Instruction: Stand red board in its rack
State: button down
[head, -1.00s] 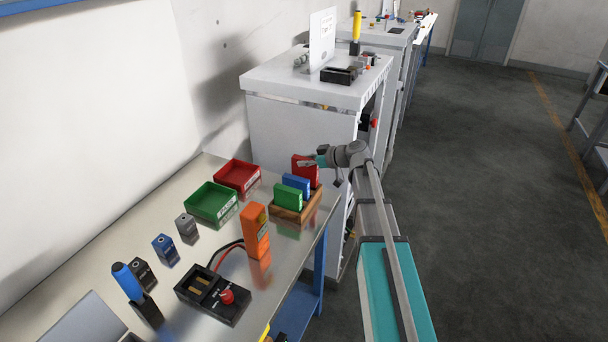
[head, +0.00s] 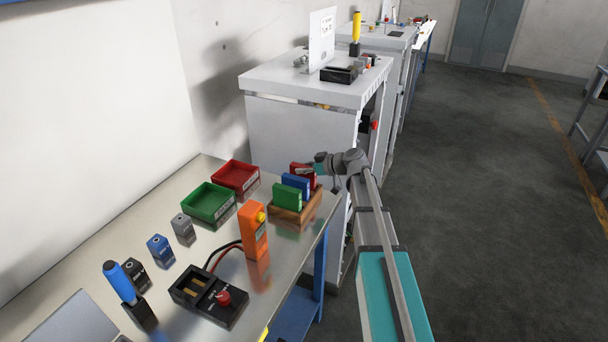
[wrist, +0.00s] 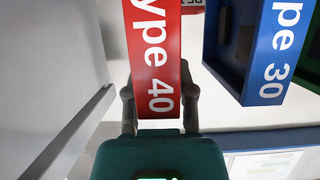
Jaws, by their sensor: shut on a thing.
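My gripper (head: 319,167) is shut on the red board (head: 301,170), one finger on each side of it. In the wrist view the red board (wrist: 156,50) shows white "ype 40" lettering and sits between the fingers (wrist: 160,94). The board is upright at the far end of the wooden rack (head: 312,208), behind the blue board (head: 296,183) and the green board (head: 287,196). The blue board also shows in the wrist view (wrist: 268,60), to the right and apart from the red one. The red board's lower edge is hidden, so I cannot tell whether it rests in its slot.
A red tray (head: 236,177) and a green tray (head: 209,203) lie left of the rack. An orange device (head: 253,230) stands in front of it. A white cabinet (head: 300,130) stands close behind the table's far end.

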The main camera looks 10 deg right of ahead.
jog(key=shift+f, duration=0.4)
jog(key=shift+c, duration=2.2)
grip_release()
jog(key=shift+r, duration=0.1)
jog(key=shift+r, duration=0.2)
jog(key=p+v, duration=0.4)
jog(key=v, duration=0.8)
jog(key=shift+s+f, duration=0.1)
jog(key=shift+f, duration=0.1)
